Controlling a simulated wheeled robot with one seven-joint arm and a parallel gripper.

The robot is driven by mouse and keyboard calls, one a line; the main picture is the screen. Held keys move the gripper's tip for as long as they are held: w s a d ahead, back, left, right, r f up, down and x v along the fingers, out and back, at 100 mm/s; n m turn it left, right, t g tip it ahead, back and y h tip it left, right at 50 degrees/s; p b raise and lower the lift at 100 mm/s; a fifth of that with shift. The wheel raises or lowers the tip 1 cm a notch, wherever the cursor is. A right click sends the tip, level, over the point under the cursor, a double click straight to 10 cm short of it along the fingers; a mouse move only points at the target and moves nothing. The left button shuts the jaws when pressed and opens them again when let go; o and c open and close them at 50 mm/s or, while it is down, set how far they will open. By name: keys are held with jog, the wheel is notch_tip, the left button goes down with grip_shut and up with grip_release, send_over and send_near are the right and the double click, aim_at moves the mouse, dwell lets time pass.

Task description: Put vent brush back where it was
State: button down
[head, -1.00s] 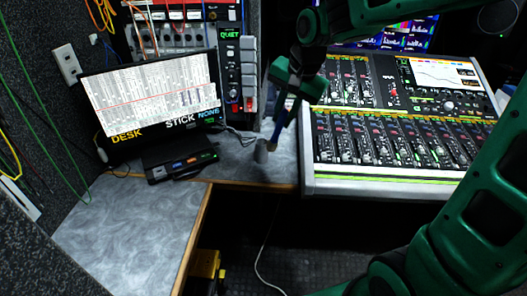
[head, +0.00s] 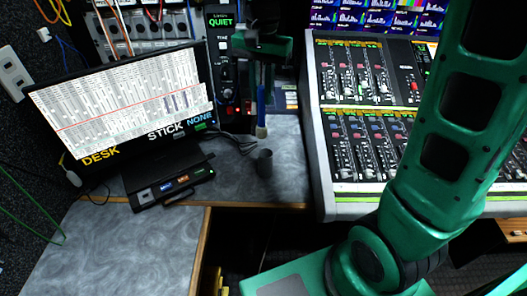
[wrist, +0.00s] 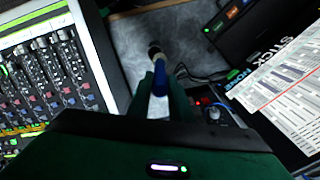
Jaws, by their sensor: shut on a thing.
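My gripper (head: 262,75) is shut on the vent brush (head: 261,105), which has a blue handle and a pale tip. The brush hangs roughly upright with its tip pointing down.

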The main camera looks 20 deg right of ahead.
jog(key=f, duration=0.3)
jog(key=d+f, duration=0.1)
jog(key=f, duration=0.7)
jog(key=shift+d, duration=0.2)
jog(key=shift+s+f, duration=0.1)
jog(key=shift+f, duration=2.75)
jog(key=c, duration=1.6)
grip_release()
notch_tip(320, 180, up, 12)
jog(key=shift+s+a+r, duration=0.1)
jog(key=shift+s, duration=0.05)
jog(key=s+d, duration=0.5)
jog(key=s, duration=0.4)
jog(key=s+d+n, duration=0.1)
jog(key=s+d, duration=0.5)
jog(key=s, duration=0.3)
jog(key=s+d+n, duration=0.1)
jog(key=s+d, duration=0.5)
jog(key=s, duration=0.3)
jog(key=shift+d, duration=0.2)
